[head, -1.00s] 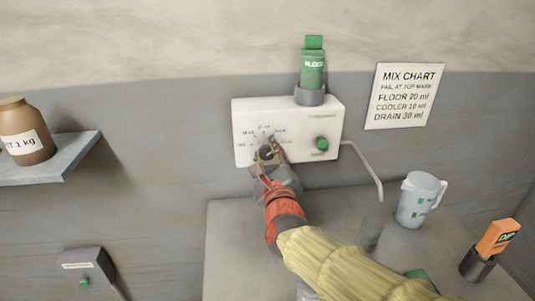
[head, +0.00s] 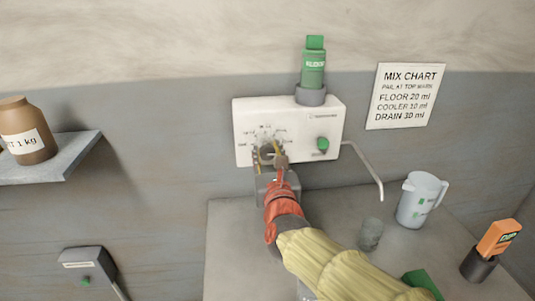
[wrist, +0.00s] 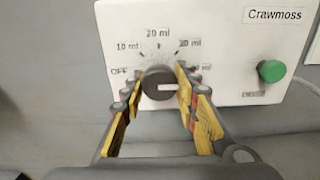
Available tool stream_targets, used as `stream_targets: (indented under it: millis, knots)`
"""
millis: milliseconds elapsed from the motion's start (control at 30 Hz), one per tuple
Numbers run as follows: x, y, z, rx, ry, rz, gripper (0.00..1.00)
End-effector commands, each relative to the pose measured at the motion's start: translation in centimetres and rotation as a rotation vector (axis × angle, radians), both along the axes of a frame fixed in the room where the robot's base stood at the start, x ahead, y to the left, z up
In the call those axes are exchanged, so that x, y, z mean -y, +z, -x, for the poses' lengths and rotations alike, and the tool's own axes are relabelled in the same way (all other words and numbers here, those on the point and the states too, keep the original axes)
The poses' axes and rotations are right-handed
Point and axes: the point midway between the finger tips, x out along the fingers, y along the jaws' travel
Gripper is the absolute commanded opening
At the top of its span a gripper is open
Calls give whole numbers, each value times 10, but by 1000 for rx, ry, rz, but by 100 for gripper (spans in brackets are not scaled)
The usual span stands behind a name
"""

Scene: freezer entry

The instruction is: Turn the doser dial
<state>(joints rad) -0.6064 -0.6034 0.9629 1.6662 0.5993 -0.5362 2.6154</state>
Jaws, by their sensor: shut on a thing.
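The white doser box (head: 240,130) is on the wall, with a dark round doser dial (wrist: 158,80) on its front left. Labels around the dial read OFF, 10 ml, 20 ml and 30 ml, with a last one at right partly hidden by a finger. A white mark on the dial points right in the wrist view. My gripper (wrist: 160,73) is shut on the dial, one yellow-padded finger on each side. It also shows in the head view (head: 268,156), where it covers most of the dial.
A green button (head: 322,144) is right of the dial, and a green bottle (head: 312,70) stands on the box. A spout (head: 368,168) bends down at right. A mix chart (head: 405,96) hangs right.

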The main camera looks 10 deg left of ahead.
Motion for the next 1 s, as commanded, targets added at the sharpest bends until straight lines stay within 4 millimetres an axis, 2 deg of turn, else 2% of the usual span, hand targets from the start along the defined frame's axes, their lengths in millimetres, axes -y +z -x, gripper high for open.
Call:
stream_targets:
  millis: [433, 467, 767, 1000]
  knots:
    - [0, -3, 0, -8, 0, -9, 5]
    - [0, -3, 0, -9, 0, -9, 31]
    - [0, -2, 0, -6, 0, -9, 48]
    - [0, -1, 0, -5, 0, -9, 49]
